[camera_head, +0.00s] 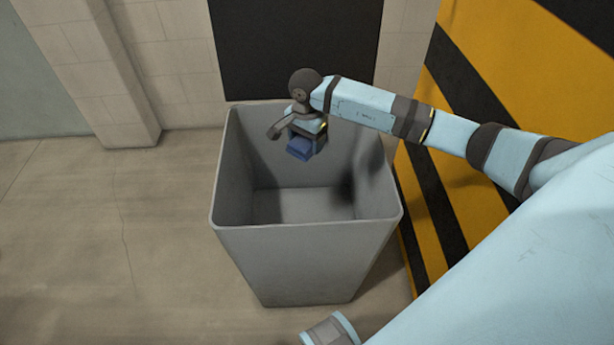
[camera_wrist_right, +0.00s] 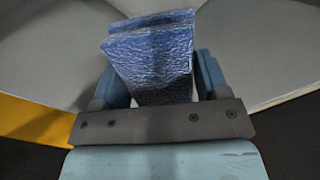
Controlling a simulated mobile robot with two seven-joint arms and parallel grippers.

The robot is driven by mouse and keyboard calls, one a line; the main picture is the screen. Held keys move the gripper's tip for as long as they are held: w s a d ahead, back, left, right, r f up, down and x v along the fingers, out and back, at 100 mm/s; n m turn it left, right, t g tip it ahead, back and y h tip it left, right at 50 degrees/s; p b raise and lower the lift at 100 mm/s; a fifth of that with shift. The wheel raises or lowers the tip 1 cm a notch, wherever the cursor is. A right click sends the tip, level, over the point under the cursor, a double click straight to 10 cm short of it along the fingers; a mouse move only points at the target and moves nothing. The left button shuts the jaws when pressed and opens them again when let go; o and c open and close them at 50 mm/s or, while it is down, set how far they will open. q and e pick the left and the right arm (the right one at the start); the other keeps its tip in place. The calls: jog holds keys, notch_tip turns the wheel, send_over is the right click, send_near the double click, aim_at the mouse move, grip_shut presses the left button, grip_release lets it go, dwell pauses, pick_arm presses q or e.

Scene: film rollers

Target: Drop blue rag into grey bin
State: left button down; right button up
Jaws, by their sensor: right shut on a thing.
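The blue rag (camera_head: 300,149) is a small folded bundle held over the opening of the grey bin (camera_head: 305,245). My right gripper (camera_head: 305,138) is shut on the rag, above the far part of the bin's opening. In the right wrist view the rag (camera_wrist_right: 152,58) sits between the fingers of my right gripper (camera_wrist_right: 153,90), with a textured blue surface. The bin is tall, square and open at the top, and the part of its floor that shows looks empty. My left gripper is not in view.
A wall or panel with yellow and black stripes (camera_head: 490,65) stands close on the right of the bin. A black panel (camera_head: 295,45) on the tiled wall is behind it. The concrete floor (camera_head: 100,240) to the left is clear.

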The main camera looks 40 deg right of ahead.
jog(key=shift+f, duration=0.45)
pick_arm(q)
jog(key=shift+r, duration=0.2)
pick_arm(e)
jog(key=o, duration=1)
pick_arm(q)
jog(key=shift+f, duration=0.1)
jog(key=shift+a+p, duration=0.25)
jog(key=shift+p, duration=0.75)
pick_arm(e)
notch_tip(320, 180, up, 14)
jog(key=shift+f, duration=0.1)
